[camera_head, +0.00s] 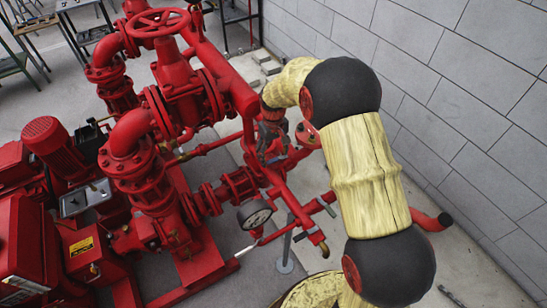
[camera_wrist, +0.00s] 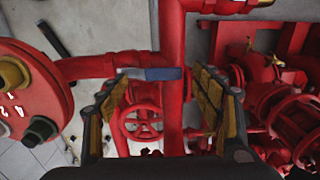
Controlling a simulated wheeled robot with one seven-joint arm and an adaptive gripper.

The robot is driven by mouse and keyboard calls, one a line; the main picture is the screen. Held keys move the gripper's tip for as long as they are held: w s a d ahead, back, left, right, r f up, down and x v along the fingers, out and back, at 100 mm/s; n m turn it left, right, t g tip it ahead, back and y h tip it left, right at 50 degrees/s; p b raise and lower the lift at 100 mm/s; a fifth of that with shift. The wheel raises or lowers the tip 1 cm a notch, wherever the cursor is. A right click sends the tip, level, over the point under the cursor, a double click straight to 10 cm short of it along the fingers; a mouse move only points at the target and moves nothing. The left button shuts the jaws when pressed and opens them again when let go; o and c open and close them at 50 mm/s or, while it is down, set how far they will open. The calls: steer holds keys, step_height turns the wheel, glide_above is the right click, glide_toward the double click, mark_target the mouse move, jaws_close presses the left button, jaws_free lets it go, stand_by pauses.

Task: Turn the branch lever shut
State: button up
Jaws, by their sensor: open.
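In the wrist view a short blue-grey lever (camera_wrist: 150,73) lies crosswise over an upright red pipe (camera_wrist: 172,35). It appears to be the branch lever. My gripper (camera_wrist: 160,88) is open, with one finger on each side of the lever and pipe. The lever's ends are close to the fingertips; I cannot tell whether they touch. In the head view my gripper (camera_head: 271,143) is small and dark among the red pipes, partly hidden by my arm. I cannot make out the lever clearly there.
A red handwheel (camera_wrist: 140,120) sits behind the pipe in the wrist view. A bolted red flange (camera_wrist: 28,95) is close at left. In the head view a pressure gauge (camera_head: 255,213) stands below my gripper, and a grey block wall (camera_head: 450,90) is at right.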

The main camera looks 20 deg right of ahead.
steer(key=shift+f, duration=0.45)
steer(key=c, duration=1.7)
